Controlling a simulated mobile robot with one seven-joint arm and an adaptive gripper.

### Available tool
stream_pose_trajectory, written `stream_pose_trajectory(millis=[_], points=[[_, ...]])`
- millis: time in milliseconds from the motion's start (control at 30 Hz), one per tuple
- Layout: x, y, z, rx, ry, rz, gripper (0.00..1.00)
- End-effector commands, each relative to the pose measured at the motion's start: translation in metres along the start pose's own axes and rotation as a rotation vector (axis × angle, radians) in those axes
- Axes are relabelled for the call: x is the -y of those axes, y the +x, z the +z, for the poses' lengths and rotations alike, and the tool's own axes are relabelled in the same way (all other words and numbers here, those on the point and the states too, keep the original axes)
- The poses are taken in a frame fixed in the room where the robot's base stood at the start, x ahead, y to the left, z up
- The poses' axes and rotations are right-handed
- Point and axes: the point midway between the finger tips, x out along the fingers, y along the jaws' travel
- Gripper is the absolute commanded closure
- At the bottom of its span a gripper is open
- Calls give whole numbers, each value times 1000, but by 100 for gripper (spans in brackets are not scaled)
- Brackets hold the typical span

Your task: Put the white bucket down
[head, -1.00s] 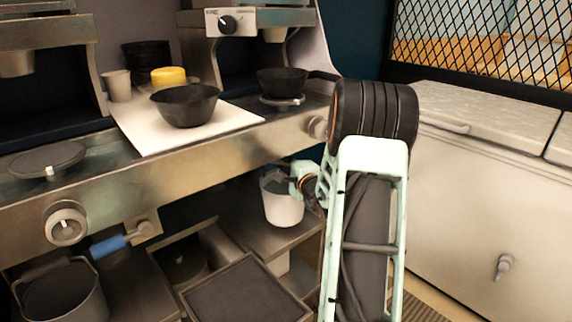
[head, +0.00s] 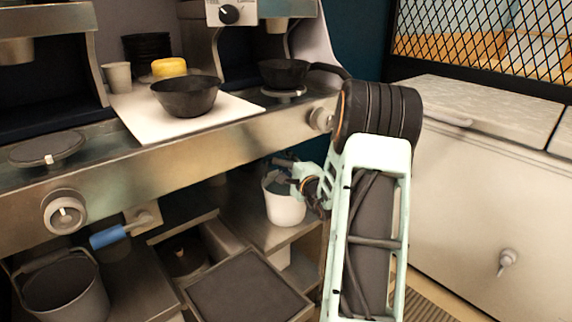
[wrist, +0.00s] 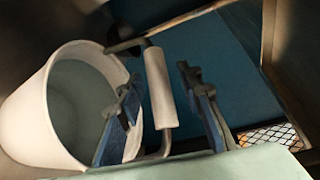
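The white bucket (head: 285,210) is upright in the head view, at the right end of the lower shelf (head: 262,236) under the counter. Its base looks on or very close to the shelf; contact is hard to tell. In the wrist view the bucket (wrist: 28,122) fills the left side, and its inside looks grey-blue. Its wire handle has a white grip (wrist: 158,88). My gripper (head: 302,180) is beside the bucket's top right. In the wrist view its two blue fingers (wrist: 160,82) stand apart on either side of the grip, with gaps showing.
The counter above holds a black bowl (head: 187,98) on a white board (head: 140,138). A white cabinet (head: 470,190) stands right.

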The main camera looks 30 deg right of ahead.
Motion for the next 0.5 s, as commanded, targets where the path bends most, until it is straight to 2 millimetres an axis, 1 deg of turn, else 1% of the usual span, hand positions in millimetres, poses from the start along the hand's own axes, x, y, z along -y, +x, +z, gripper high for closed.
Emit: stream_pose_trajectory(millis=[233,367,500], points=[[3,-2,0,-1,0,1,67],[3,-22,0,-2,-1,2,67],[4,-51,0,-3,-1,2,67]])
